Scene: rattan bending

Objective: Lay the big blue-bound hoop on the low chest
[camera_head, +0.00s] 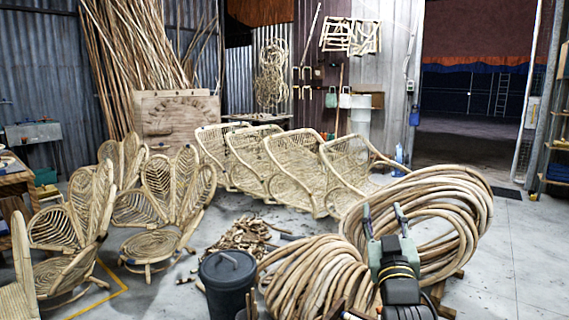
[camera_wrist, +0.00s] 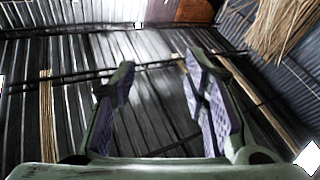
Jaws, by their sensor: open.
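Two big rattan coils stand at the front right in the head view: one large hoop-like coil (camera_head: 455,205) and a lower coil (camera_head: 315,275) to its left. I cannot make out a blue binding on either. My gripper (camera_head: 383,213) is in front of these coils in the picture, fingers pointing up, and hides part of them. In the wrist view my gripper (camera_wrist: 160,68) is open, with nothing between its fingers.
Rattan chairs (camera_head: 160,205) fill the left, and chair frames (camera_head: 285,165) stand in a row at the middle. A dark bin (camera_head: 228,280) and loose rattan pieces (camera_head: 245,235) lie near the front. Clear floor (camera_head: 530,260) shows at the right. Tall poles (camera_head: 135,55) lean at the back.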

